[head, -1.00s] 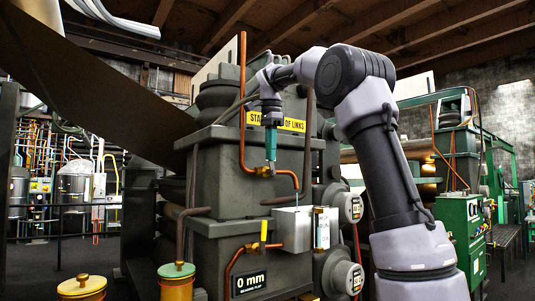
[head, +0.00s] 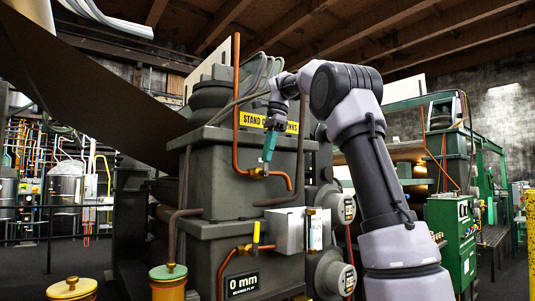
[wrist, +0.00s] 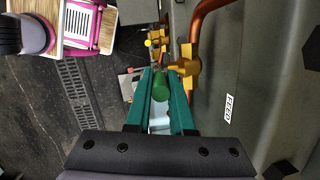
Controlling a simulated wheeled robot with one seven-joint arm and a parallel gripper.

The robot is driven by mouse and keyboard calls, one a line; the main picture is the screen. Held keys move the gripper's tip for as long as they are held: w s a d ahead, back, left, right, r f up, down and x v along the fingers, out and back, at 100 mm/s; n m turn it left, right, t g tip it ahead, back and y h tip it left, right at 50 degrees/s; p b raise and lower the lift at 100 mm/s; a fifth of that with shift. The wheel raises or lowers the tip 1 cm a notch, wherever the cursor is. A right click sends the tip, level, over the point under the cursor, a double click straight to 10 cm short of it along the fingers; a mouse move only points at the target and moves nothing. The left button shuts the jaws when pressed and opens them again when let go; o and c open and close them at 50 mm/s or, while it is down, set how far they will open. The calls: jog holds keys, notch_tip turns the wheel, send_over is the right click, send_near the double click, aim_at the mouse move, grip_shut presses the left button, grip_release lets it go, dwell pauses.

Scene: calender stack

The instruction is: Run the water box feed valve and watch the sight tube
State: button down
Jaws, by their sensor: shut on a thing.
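My gripper (head: 267,158) has teal fingers and points down, tilted, at the brass feed valve (head: 258,172) on the copper pipe. In the wrist view, the fingers of my gripper (wrist: 160,88) are shut on the green valve handle (wrist: 160,84). The brass valve body (wrist: 186,68) is just beyond it, beside a white FEED label (wrist: 229,107). A narrow upright piece that looks like the sight tube (head: 316,230) stands at the right of the grey water box (head: 288,229). Its level is too small to read.
A green cabinet (head: 452,235) stands farther right.

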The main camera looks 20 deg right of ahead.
jog(key=c, duration=0.8)
grip_release()
jog(key=shift+d, duration=0.1)
